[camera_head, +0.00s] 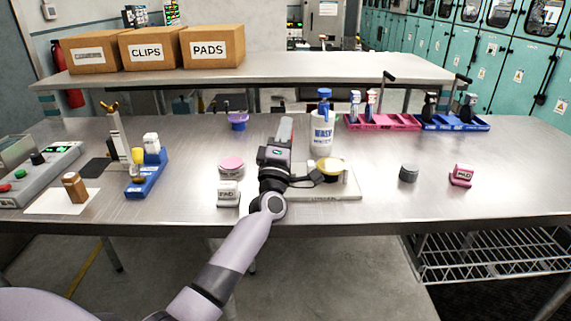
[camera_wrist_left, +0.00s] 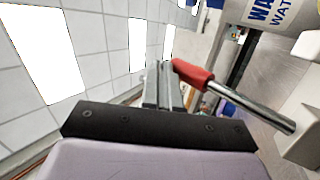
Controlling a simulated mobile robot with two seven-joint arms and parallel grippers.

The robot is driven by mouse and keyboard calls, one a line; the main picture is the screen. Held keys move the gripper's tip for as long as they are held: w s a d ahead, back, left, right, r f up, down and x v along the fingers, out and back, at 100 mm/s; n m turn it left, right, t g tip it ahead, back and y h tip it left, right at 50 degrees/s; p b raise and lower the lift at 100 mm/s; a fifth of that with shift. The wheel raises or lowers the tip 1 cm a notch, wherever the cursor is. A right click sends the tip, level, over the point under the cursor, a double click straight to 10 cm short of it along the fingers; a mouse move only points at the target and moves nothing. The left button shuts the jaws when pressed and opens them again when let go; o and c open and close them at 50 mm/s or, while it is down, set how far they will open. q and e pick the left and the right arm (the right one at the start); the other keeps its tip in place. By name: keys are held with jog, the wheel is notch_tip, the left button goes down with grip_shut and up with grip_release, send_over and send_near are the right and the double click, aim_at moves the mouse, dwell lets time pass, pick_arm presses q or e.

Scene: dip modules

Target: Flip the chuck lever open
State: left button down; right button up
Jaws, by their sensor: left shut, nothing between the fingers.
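The chuck lever (camera_wrist_left: 250,103) is a metal rod with a red grip and shows in the left wrist view. Its red end lies right beside the fingertips of my left gripper (camera_wrist_left: 167,70) and seems to touch them; it is not between them. In the head view my left gripper (camera_head: 285,128) is over the left end of a pale base plate (camera_head: 335,193) and its fingers are shut. A round yellow-topped part (camera_head: 330,166) sits on that plate. My right gripper does not show.
A white wash bottle (camera_head: 322,135) stands just behind the plate. A pink-lidded tin (camera_head: 231,165) and a white PAD box (camera_head: 228,194) are left of my gripper. A grey cylinder (camera_head: 409,173) and a pink block (camera_head: 461,175) stand to the right, with clear table around them.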

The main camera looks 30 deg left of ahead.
pick_arm(q)
jog(key=shift+w+a+f+n+g+h+p, duration=0.1)
jog(key=shift+w+a+n+g+h+p, duration=0.25)
jog(key=shift+w+g+p, duration=0.5)
pick_arm(e)
notch_tip(320, 180, up, 3)
jog(key=shift+f, duration=0.2)
pick_arm(q)
jog(key=shift+s, duration=0.25)
pick_arm(e)
jog(key=shift+r, duration=0.1)
